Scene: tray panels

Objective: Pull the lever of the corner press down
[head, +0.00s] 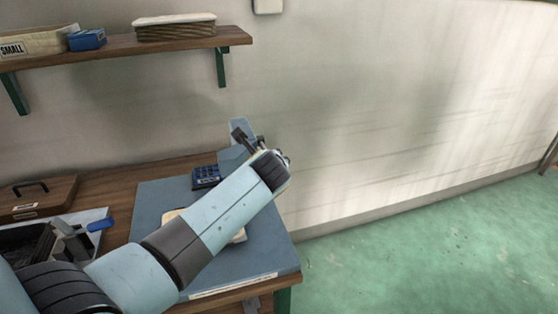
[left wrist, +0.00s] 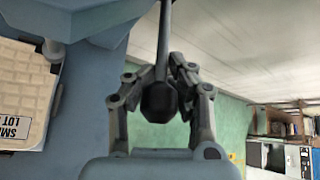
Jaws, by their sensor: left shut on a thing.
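The corner press is a light blue body at the far end of the bench, partly hidden behind my left arm in the head view (head: 241,127); part of a blue body shows at the top of the left wrist view (left wrist: 90,22). Its lever is a thin grey rod with a dark rounded knob (left wrist: 158,104). My left gripper (left wrist: 157,90) is shut on the lever, its fingers on either side of the knob. In the head view my wrist hides most of that hold. My right gripper is not in view.
A blue mat (head: 160,200) lies on the wooden bench, with a dark blue box (head: 205,177) and a pale labelled piece (left wrist: 22,90) beside the press. A grey device with a blue handle (head: 100,224) stands at left. A shelf (head: 120,45) hangs above. Green floor is clear at right.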

